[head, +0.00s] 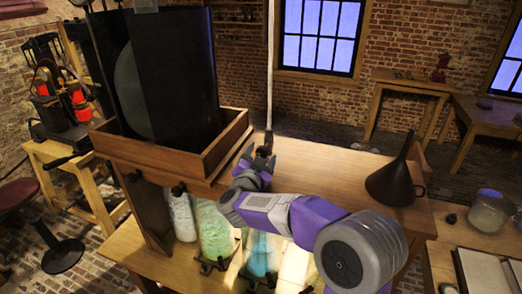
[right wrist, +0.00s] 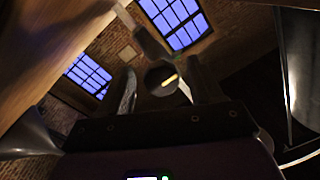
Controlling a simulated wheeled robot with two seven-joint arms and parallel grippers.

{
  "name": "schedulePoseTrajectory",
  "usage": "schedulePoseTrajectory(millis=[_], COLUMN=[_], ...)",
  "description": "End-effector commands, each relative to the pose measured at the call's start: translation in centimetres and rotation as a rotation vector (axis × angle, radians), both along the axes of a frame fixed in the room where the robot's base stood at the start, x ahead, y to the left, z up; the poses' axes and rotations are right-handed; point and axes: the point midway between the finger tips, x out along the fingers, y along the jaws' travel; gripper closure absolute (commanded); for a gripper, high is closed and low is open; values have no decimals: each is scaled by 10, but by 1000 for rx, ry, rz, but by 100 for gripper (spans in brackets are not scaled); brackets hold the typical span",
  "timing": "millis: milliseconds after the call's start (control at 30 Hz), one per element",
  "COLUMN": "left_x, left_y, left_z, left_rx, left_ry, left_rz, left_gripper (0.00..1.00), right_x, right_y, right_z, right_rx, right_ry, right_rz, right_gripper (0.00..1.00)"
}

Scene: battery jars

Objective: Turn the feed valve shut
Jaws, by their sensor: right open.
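The feed valve (right wrist: 158,84) shows in the right wrist view as a dark round body with a yellow bar on its face, at the lower end of a pale pipe. In the head view the pipe (head: 270,70) comes down beside the wooden stand, and the dark valve (head: 266,147) is small and partly hidden. My right gripper (head: 258,156) is right at the valve. In the right wrist view its two fingers (right wrist: 165,92) are apart, one on each side of the valve, with visible gaps; I see no clear contact. My left gripper is not in view.
A wooden stand (head: 160,157) carries a large dark tank (head: 165,75), with glowing glass jars (head: 213,230) underneath. A black funnel (head: 395,183) stands on the bench (head: 330,165) to the right. A round glass jar (head: 488,212) is farther right. The bench between valve and funnel is clear.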

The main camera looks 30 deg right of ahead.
Motion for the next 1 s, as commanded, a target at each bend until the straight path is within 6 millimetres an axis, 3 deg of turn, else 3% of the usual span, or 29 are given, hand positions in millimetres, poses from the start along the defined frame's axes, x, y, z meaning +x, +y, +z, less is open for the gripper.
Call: schedulePoseTrajectory(millis=[433, 767, 1000], left_x=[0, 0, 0], left_y=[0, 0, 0], left_z=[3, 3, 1], left_rx=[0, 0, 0], left_ry=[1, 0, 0], left_rz=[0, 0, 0], left_gripper=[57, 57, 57], right_x=[9, 9, 9], right_y=[-9, -9, -9], right_z=[0, 0, 0], right_rx=[0, 0, 6], right_ry=[-1, -1, -8], right_rz=[1, 1, 0], right_gripper=[36, 87, 90])
